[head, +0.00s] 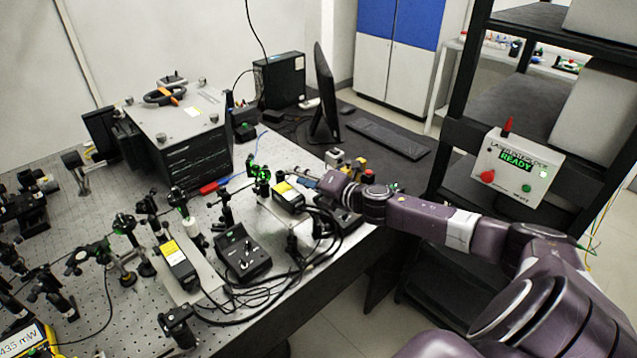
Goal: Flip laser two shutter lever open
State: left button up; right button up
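Two black laser units with yellow labels sit on the optical bench: a nearer one (178,266) at centre left, and a farther one (286,196) near the bench's right edge. I cannot read which is laser two. My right gripper (312,180) is at the farther laser, just beyond its right end, with my arm reaching in from the right. Its fingers are small and partly hidden, so I cannot tell whether they are open or touching anything. No shutter lever can be made out clearly. My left gripper is not in view.
A black control box (242,256) with knobs and looping cables sits between the lasers. Posts and optics crowd the left of the perforated bench (75,215). A large grey instrument (178,130), a monitor (323,95) and an interlock box (516,168) reading READY stand around.

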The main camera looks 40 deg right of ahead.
jog(key=shift+v, duration=5.35)
jog(key=shift+f, duration=0.1)
